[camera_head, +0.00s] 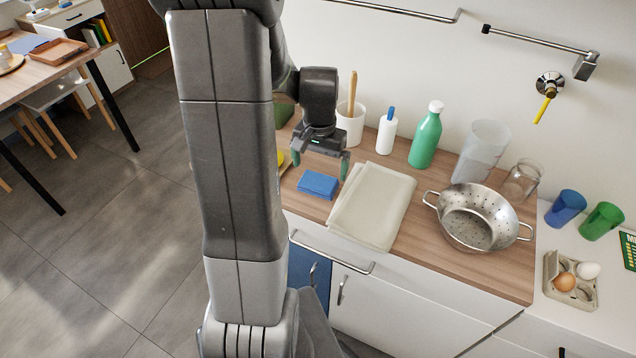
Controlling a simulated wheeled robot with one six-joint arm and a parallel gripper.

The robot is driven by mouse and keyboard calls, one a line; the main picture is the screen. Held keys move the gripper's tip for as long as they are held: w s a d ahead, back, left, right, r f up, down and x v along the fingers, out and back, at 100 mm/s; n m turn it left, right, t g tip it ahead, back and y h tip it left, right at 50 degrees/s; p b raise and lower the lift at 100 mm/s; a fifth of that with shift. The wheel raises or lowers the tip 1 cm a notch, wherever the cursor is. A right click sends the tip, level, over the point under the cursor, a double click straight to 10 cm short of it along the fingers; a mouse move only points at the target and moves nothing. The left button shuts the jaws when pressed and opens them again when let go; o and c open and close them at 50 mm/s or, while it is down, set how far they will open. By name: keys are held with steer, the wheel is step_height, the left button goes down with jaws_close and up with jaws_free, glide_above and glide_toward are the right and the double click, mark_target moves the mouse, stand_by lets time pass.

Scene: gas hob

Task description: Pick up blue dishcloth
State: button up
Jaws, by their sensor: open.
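A small folded blue dishcloth (318,184) lies flat on the wooden worktop, left of a larger folded cream cloth. My gripper (320,162) hangs above and just behind it in the picture, fingers pointing down. Its two greenish fingertips are spread apart with nothing between them. I cannot tell exactly how high the fingertips are above the dishcloth.
The cream cloth (373,206) lies close on the right, beside a steel colander (474,219). A white utensil pot (350,125), white bottle (387,134) and green bottle (426,138) stand behind. A rail (330,254) runs along the front, with a blue surface (308,272) below it.

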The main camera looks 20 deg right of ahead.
mark_target(318, 180)
steer(key=f, duration=0.4)
steer(key=shift+s+a+f, duration=0.1)
steer(key=shift+a+f, duration=0.1)
steer(key=shift+a, duration=0.05)
steer(key=c, duration=0.8)
steer(key=shift+r, duration=0.15)
